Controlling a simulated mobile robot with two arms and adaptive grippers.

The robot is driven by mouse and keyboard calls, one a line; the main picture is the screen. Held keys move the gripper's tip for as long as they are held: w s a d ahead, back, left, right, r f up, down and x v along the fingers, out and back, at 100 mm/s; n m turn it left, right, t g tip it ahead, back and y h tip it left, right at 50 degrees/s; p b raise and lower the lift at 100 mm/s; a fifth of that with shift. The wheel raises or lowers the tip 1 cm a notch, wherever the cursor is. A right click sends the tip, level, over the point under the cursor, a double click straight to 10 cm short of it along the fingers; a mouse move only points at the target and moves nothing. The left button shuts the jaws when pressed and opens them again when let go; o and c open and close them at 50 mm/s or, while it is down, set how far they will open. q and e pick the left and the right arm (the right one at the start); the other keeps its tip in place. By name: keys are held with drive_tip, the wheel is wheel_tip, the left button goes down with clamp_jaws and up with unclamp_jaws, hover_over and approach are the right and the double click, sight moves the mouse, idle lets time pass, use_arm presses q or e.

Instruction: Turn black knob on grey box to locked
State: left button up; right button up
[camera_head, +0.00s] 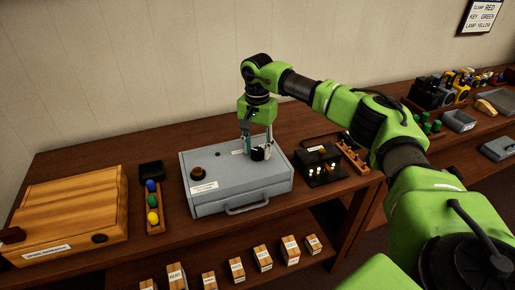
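The grey box (241,181) lies on the wooden table, with a handle on its front side and a white label at its front left. A black knob (258,155) sits on its top toward the right. My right gripper (257,151) points straight down over the box with its fingers on either side of the black knob. I cannot tell whether the fingers touch it. A dark brown round knob (197,173) stands on the left of the box top. My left gripper is not in view.
Left of the box are a wooden case (72,212) and a tray (155,214) with coloured egg-shaped pieces. A black block with white pegs (320,166) stands close on the right. Several small labelled wooden blocks (237,270) sit on a lower shelf in front.

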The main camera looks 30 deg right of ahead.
sight(257, 150)
idle(0.3)
wheel_tip(257, 150, up, 12)
idle(0.5)
drive_tip(key=shift+s+f, duration=0.1)
drive_tip(key=shift+s, duration=0.05)
idle(0.4)
